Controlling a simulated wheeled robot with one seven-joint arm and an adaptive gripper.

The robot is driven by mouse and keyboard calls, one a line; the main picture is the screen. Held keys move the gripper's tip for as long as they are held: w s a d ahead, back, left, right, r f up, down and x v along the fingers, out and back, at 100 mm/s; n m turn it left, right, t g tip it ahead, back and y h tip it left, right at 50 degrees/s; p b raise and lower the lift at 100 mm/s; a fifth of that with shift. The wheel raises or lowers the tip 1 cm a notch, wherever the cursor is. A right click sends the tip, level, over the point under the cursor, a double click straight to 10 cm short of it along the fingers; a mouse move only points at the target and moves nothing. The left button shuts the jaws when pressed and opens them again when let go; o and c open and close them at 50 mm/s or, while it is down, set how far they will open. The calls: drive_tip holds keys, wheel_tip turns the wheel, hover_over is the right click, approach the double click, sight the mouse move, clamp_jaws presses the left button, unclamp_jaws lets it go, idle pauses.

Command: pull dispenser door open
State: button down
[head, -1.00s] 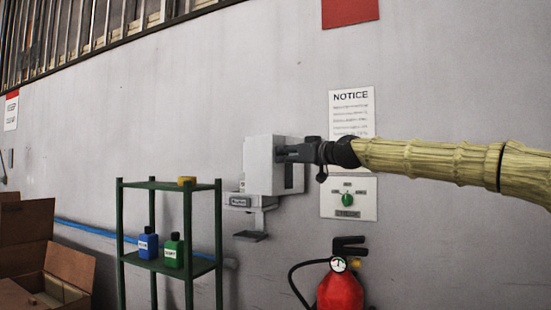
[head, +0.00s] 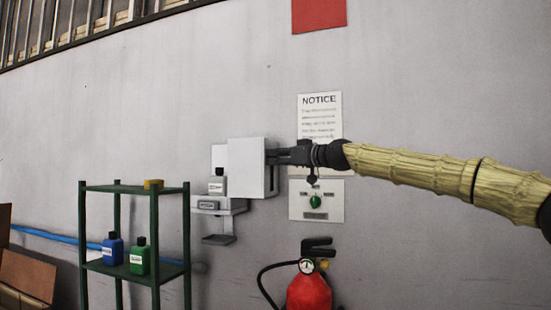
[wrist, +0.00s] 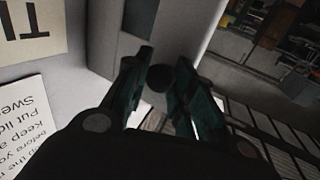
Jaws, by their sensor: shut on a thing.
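The white dispenser (head: 218,156) hangs on the grey wall, with a labelled tray and a lower ledge under it. Its door (head: 252,168) stands swung out from the body, a flat pale panel on the right side. A white bottle with a dark cap (head: 217,184) shows inside, left of the door. My gripper (head: 273,156) is at the door's right side, shut on the door handle, which is mostly hidden. In the wrist view, a dark round knob-like part (wrist: 158,78) sits between the fingers, close to a pale panel.
A red extinguisher (head: 309,291) is below right. A green-knob panel (head: 316,201) is under my arm.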

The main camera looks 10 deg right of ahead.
drive_tip(key=shift+f, duration=0.1)
drive_tip(key=c, duration=1.4)
unclamp_jaws()
drive_tip(key=shift+c, duration=0.2)
drive_tip(key=shift+o, duration=1.4)
drive_tip(key=shift+w+f, duration=0.1)
drive_tip(key=shift+w, duration=0.1)
drive_tip(key=shift+s, duration=0.15)
drive_tip(key=v, duration=1.2)
